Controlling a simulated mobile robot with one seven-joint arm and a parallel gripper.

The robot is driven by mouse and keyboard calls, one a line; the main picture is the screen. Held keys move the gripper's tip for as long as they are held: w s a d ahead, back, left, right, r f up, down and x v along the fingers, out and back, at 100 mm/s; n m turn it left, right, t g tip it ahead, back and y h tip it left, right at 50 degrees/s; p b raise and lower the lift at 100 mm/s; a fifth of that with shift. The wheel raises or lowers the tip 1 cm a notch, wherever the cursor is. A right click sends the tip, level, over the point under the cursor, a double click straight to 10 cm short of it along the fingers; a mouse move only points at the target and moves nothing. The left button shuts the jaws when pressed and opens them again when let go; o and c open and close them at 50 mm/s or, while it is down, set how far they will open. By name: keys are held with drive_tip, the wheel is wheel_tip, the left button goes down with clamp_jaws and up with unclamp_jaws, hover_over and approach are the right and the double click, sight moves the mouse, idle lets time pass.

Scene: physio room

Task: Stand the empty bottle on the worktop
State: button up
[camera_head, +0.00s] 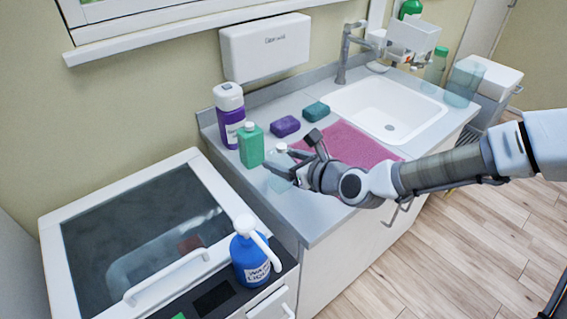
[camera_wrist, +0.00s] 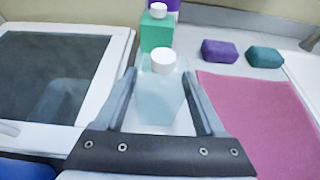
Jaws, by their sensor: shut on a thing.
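A clear, pale bottle with a white cap (camera_wrist: 160,95) is between the jaws of my gripper (camera_wrist: 162,85) in the wrist view. The gripper is shut on it. The bottle looks upright. In the head view the bottle (camera_head: 279,172) is partly hidden by my gripper (camera_head: 298,160), over the front left part of the grey worktop (camera_head: 318,222). I cannot tell whether its base touches the worktop. A green bottle with a white cap (camera_head: 251,146) stands just behind it.
A purple bottle (camera_head: 229,115) stands at the worktop's back left. Purple (camera_head: 285,126) and teal (camera_head: 316,112) blocks lie near a pink cloth (camera_head: 350,146). The sink (camera_head: 385,108) is to the right. A blue pump bottle (camera_head: 250,258) stands on the lidded unit (camera_head: 50,235) at left.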

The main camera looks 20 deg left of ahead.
drive_tip(key=o, duration=1.3)
drive_tip(key=shift+f, duration=0.1)
drive_tip(key=shift+s+d+r, duration=0.1)
drive_tip(key=shift+d+r, duration=0.2)
drive_tip(key=shift+d, duration=0.1)
drive_tip(key=shift+p+v, duration=1.55)
drive_tip(key=shift+v, duration=4)
drive_tip(key=shift+s+f, duration=0.1)
drive_tip(key=shift+s, duration=0.05)
drive_tip(key=shift+f, duration=0.1)
